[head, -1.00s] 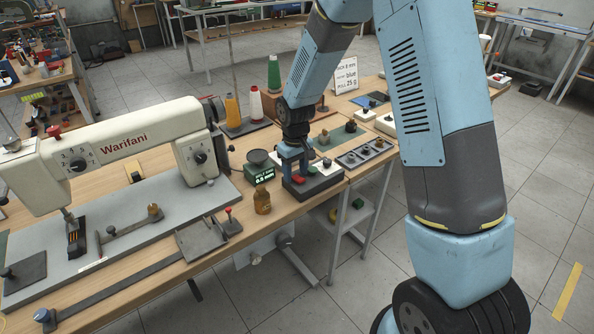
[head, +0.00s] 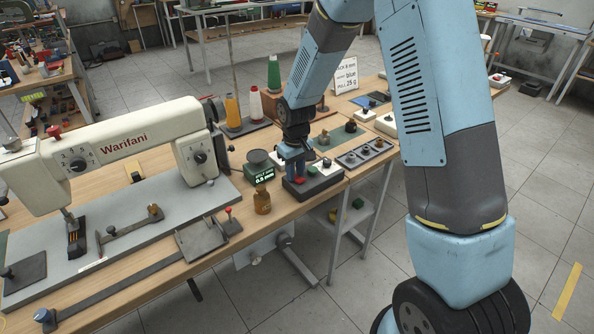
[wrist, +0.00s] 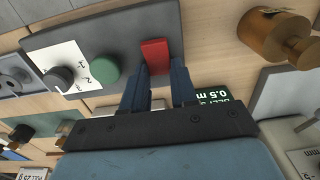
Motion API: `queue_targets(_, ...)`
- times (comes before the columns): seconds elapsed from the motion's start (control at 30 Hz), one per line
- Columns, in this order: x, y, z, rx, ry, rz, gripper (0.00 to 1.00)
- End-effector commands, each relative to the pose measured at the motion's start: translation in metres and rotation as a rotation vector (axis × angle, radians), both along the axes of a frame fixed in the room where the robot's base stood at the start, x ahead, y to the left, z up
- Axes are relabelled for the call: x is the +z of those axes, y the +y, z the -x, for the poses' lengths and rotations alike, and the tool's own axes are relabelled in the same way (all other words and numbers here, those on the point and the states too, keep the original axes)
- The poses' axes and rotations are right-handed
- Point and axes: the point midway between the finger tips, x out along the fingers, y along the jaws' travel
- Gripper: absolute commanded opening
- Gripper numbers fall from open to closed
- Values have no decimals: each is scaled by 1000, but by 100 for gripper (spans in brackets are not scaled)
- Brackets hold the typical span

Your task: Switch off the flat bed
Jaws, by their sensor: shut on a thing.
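A dark grey switch box (head: 322,186) stands near the front edge of the bench, right of the cream Warifani flat bed machine (head: 130,146). In the wrist view the box carries a red button (wrist: 155,54), a round green button (wrist: 105,68) and a dark dial (wrist: 58,79) on a white plate. The red button also shows in the head view (head: 299,181). My gripper (wrist: 160,72) points down at the box, its fingers on both sides of the red button and shut on it. The fingers partly hide the box in the head view.
A small scale with a green display (head: 264,172) and a brass weight (head: 262,201) stand close left of the box. Thread cones (head: 254,104) stand behind. A tray of round parts (head: 365,155) lies to the right.

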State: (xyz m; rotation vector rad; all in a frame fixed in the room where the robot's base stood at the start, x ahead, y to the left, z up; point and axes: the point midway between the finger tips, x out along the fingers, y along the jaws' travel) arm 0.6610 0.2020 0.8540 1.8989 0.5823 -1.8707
Motion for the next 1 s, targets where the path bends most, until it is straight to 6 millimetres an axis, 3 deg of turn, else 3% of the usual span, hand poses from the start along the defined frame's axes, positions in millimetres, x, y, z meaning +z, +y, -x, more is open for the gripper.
queue_targets(0.6,2,-9,8,-3,-264,-176,0)
queue_targets(1.0,3,-10,9,-4,-290,-192,0)
